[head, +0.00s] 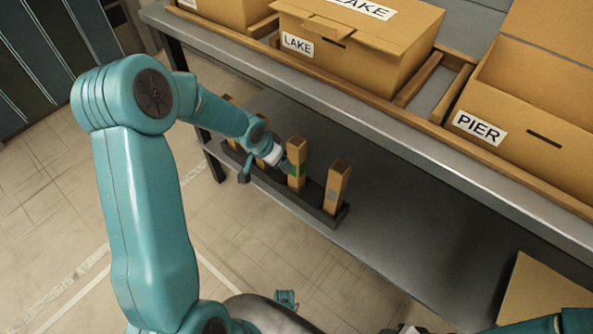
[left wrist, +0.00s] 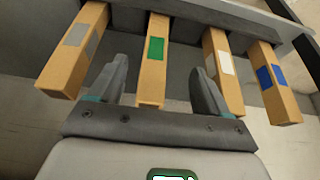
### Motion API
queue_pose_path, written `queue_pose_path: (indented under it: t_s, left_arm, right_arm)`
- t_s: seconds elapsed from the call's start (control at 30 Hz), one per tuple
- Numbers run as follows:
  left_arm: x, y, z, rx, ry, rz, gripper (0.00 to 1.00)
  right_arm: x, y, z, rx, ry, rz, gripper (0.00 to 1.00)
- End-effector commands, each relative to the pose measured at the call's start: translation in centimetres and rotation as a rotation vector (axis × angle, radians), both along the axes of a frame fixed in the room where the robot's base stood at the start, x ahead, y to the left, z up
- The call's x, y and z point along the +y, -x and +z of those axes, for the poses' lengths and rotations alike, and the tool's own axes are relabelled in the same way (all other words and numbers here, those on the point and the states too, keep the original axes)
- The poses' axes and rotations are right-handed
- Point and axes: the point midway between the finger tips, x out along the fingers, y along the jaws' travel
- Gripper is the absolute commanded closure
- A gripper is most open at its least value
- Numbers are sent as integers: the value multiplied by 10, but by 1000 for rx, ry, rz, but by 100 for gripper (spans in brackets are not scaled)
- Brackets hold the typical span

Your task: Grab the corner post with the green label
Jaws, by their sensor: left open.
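The corner post with the green label (head: 297,170) stands upright in a dark rack (head: 325,214) under the table. It also shows in the left wrist view (left wrist: 153,82), its green label facing me. My left gripper (head: 284,163) is at this post. In the left wrist view my open fingers (left wrist: 158,68) are on either side of the green-labelled post, with a visible gap on each side.
Neighbouring posts carry grey (left wrist: 74,50), white (left wrist: 222,68) and blue (left wrist: 272,82) labels, close on both sides. The table edge (head: 420,150) hangs above the rack. On the table are cardboard boxes marked LAKE (head: 355,60) and PIER (head: 525,110).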

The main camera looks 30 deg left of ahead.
Motion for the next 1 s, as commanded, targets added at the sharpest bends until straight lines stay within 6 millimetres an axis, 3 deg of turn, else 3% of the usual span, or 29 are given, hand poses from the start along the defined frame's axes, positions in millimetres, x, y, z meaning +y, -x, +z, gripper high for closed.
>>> queue_pose_path:
  t_s: [0.1, 0.3, 0.5, 0.63, 0.8, 1.0]
  left_arm:
    - [-5, -26, 1, -1, 1, -3, 22]
    - [-8, -55, -1, 0, 0, -2, 22]
    - [-9, -72, -2, 0, 2, -3, 22]
    - [-8, -79, -28, 4, 3, -3, 22]
    - [-7, -89, -45, 1, 1, -2, 22]
    - [-6, -91, -47, 1, 2, -1, 22]
  right_arm:
    - [0, 0, 4, 0, 0, 0, 57]
    - [0, 0, 3, 1, 0, 0, 57]
    - [0, 0, 1, 1, 0, 0, 57]
    - [0, 0, -7, 1, 0, 0, 57]
    - [0, 0, -10, 1, 0, 0, 57]
    - [0, 0, -10, 1, 0, 0, 57]
